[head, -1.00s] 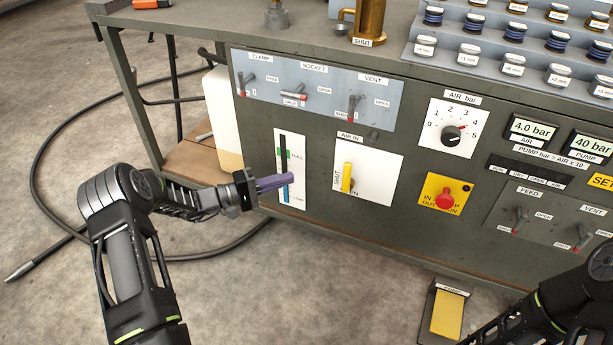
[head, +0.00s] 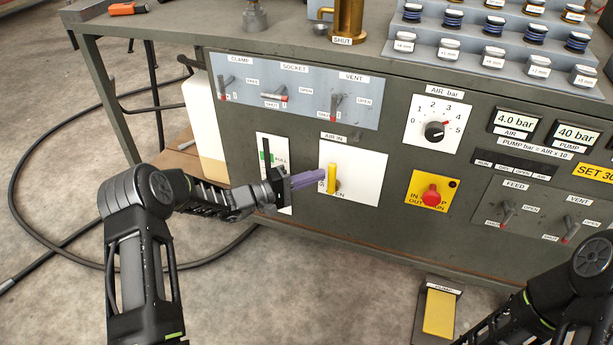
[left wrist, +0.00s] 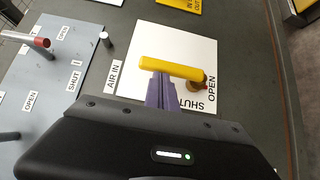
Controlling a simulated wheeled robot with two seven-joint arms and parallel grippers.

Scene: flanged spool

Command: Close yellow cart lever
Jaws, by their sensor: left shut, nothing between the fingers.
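The yellow lever (head: 332,178) stands upright on the white AIR IN plate (head: 365,172) on the cart's front. It also shows in the left wrist view (left wrist: 170,67), running across the plate from its pivot at the right end. The plate carries the words SHUT and OPEN near the pivot. My left gripper (head: 322,176) has its purple fingers shut and empty. Its tips are at the left side of the lever, and they also show against the lever's edge in the wrist view (left wrist: 160,78). I cannot tell whether they touch. My right gripper is out of view.
A grey panel (head: 305,112) with several small levers is above left of the plate. A yellow pedal (head: 439,312) lies on the floor below.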

